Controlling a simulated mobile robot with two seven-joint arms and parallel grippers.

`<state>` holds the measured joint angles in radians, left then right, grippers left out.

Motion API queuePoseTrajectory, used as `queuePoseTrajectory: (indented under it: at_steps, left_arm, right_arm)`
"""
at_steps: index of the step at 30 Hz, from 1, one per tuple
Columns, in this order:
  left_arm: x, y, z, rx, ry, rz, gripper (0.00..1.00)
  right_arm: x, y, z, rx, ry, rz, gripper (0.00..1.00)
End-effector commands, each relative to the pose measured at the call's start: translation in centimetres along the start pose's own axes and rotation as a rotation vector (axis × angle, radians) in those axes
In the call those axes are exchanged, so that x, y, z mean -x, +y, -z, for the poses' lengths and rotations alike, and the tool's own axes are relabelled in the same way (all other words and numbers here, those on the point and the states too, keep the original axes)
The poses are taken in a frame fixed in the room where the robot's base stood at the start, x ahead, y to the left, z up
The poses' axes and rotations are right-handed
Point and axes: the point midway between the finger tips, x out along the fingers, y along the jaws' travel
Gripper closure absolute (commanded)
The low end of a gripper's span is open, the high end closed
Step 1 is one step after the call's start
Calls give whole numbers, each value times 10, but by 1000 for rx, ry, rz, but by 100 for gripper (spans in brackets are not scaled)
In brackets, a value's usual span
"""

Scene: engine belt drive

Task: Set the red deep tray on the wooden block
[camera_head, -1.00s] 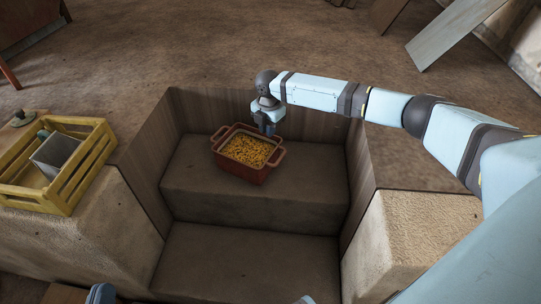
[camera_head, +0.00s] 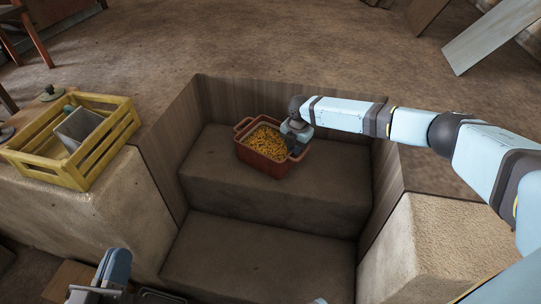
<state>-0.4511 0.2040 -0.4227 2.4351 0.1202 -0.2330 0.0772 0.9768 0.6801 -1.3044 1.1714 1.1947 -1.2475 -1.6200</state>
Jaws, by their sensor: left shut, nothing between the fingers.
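The red deep tray (camera_head: 264,165) sits upright on the upper step of the recess, filled with small orange-yellow pieces, with a handle at each end. My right gripper (camera_head: 294,147) is at the tray's right end, over the rim, and covers the right handle. Its fingers are too small and hidden to show whether they are shut on it. My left gripper (camera_head: 97,294) is at the bottom left edge, partly cut off, shut and empty, far from the tray. A tan wooden piece (camera_head: 62,279) shows beside it; I cannot tell if this is the wooden block.
The recess has wooden side walls (camera_head: 168,150) and a bare lower step (camera_head: 255,258). A yellow crate (camera_head: 100,165) with a grey box (camera_head: 79,127) stands on the left ledge. The right ledge (camera_head: 440,240) is clear.

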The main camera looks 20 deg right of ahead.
Motion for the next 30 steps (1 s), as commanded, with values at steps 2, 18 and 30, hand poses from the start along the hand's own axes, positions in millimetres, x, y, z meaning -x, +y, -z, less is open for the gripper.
queuePoseTrajectory:
  at_steps: [2,18,30]
  left_arm:
    - [1,-2,-12,1,-28,-2,100]
    - [1,-3,-18,3,-61,-3,100]
    - [0,-3,-18,4,-59,-3,100]
  right_arm:
    - [-16,-1,0,0,0,1,84]
    - [-27,-1,0,-1,1,0,100]
    - [-27,-1,0,-1,1,1,100]
